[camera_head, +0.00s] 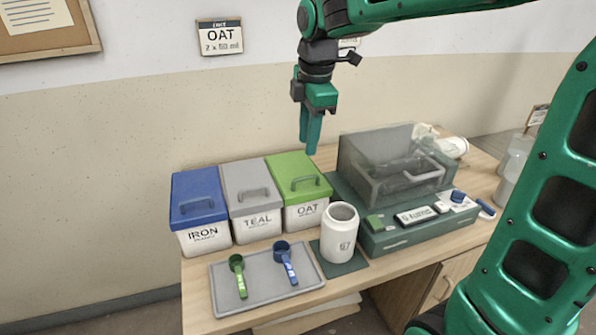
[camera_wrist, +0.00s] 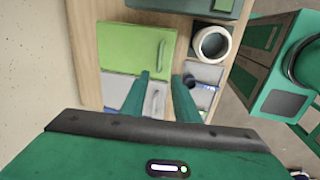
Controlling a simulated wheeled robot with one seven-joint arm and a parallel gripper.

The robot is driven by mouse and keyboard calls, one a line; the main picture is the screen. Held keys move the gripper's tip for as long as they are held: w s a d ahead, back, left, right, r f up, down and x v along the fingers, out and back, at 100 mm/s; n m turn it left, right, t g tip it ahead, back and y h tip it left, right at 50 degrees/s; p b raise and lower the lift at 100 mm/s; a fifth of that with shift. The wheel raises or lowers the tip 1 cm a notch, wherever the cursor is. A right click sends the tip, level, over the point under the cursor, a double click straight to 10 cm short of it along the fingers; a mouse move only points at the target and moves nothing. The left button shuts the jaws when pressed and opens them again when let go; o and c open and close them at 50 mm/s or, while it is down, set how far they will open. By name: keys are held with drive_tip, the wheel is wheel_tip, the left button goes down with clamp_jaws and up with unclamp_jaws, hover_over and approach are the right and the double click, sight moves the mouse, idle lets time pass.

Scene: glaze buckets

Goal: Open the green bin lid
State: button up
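The green bin lid (camera_head: 296,174) is closed on the white bin marked OAT (camera_head: 305,216), the rightmost of three bins in the head view. Its raised green handle (camera_head: 305,182) is near the front of the lid. In the wrist view the green lid (camera_wrist: 125,48) lies beyond the fingertips, with its handle (camera_wrist: 161,54) at its right side. My gripper (camera_head: 311,148) hangs above and a little behind the green lid, fingers pointing down. In the wrist view my gripper (camera_wrist: 161,75) has its fingers apart with nothing between them.
The grey-lidded TEAL bin (camera_head: 250,184) and blue-lidded IRON bin (camera_head: 198,192) stand to the left. In front are a grey tray (camera_head: 262,295) with two scoops and a white jar (camera_head: 339,235). A scale box (camera_head: 390,170) with a clear cover stands right. The wall is close behind.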

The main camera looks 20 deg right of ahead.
sight(302, 179)
drive_tip(key=f, duration=0.3)
drive_tip(key=w+f, duration=0.1)
drive_tip(key=f, duration=0.3)
drive_tip(key=w+f, duration=0.1)
drive_tip(key=f, duration=0.2)
drive_tip(key=shift+w+a+f, duration=0.15)
drive_tip(key=shift+a+f, duration=0.05)
drive_tip(key=shift+f, duration=0.05)
